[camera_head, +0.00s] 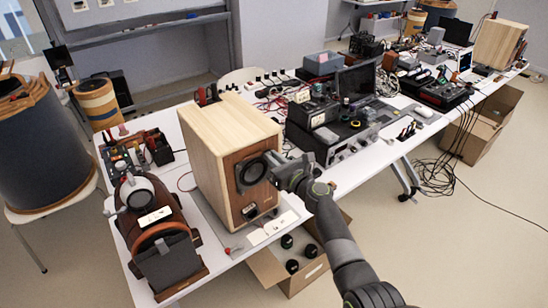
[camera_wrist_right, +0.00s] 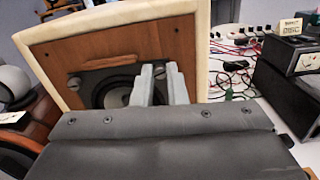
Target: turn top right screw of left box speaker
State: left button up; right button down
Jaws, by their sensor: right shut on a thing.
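The left box speaker (camera_head: 231,128) is a pale wooden box with a brown front and a dark round driver (camera_head: 251,173). It stands on the white table, and its front also shows in the right wrist view (camera_wrist_right: 120,47). My right gripper (camera_head: 273,160) is at the driver's upper right corner. In the wrist view its two grey fingers (camera_wrist_right: 161,73) are shut on the top right screw, which they mostly hide. The top left screw (camera_wrist_right: 73,81) shows on the driver plate. My left gripper is not in view.
Audio units (camera_head: 335,135) stand to the right on the white table (camera_head: 388,149). An open cardboard box (camera_head: 268,271) is on the floor below the table edge. Another wooden speaker (camera_head: 497,45) is far right.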

jog(key=shift+f, duration=0.15)
jog(key=c, duration=1.5)
grip_release()
jog(key=shift+o, duration=0.2)
jog(key=shift+s, duration=0.1)
jog(key=p+v, duration=0.1)
jog(key=v, duration=1.6)
jog(key=shift+d+p, duration=0.15)
jog(key=shift+p, duration=0.15)
